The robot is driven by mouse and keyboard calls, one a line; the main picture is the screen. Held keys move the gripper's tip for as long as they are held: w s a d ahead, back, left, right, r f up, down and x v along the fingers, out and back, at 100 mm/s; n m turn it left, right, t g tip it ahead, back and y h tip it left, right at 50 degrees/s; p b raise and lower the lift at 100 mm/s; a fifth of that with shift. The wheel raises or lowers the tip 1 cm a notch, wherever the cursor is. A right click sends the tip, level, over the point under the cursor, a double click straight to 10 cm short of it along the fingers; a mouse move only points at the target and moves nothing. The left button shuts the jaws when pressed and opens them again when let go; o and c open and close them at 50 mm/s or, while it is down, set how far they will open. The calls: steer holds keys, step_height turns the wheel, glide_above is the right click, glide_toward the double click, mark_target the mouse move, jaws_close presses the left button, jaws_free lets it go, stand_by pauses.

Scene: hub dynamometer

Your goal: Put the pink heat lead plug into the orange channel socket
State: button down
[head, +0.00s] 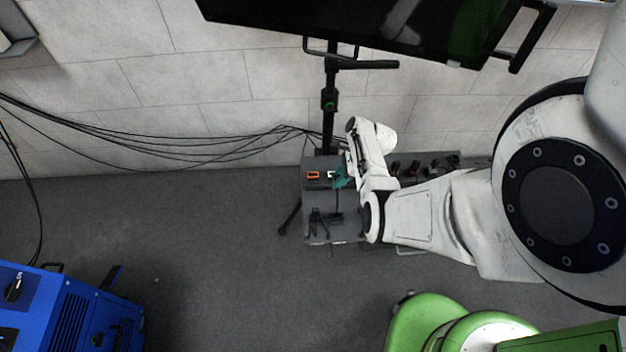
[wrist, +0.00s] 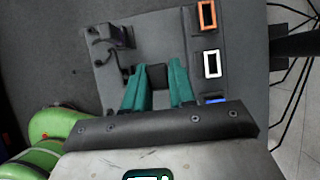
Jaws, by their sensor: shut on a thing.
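The orange channel socket (wrist: 207,16) is an orange-framed slot on the dark grey panel (wrist: 192,38). In the head view the socket (head: 313,175) is at the panel's upper left. My gripper (wrist: 160,70) has teal fingers and is over the panel, left of and lower than the orange socket in the wrist view. In the head view my gripper (head: 341,178) is just right of the sockets. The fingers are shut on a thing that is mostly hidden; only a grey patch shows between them. No pink shows, so I cannot confirm it is the heat lead plug.
A white-framed socket (wrist: 212,63) sits beside the orange one, and a blue-framed one (wrist: 215,101) is partly hidden. Dark plugs with leads (wrist: 115,38) stand on the panel. A black post (head: 329,105) rises behind. Black cables (head: 200,140) hang along the wall.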

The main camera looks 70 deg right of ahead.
steer(key=shift+w, duration=0.1)
stand_by(0.3)
steer(key=w+a+p, duration=0.1)
steer(key=w+a, duration=0.1)
steer(key=w, duration=0.4)
steer(key=shift+w+a, duration=0.4)
stand_by(0.5)
steer(key=shift+w+d+f+b, duration=0.1)
steer(key=shift+w+d+b, duration=0.3)
steer(key=shift+d+b, duration=0.65)
steer(key=shift+w+d+r+b, duration=0.1)
steer(key=shift+w+d+b, duration=0.35)
steer(key=shift+d+b, duration=0.55)
steer(key=shift+w+d+f+b, duration=0.1)
steer(key=shift+w+d+b, duration=0.3)
steer(key=shift+d+b, duration=0.65)
steer(key=shift+w+d+b, duration=0.2)
steer(key=shift+d+b, duration=0.25)
steer(key=shift+d, duration=0.1)
steer(key=shift+f+b, duration=0.35)
steer(key=shift+f, duration=0.25)
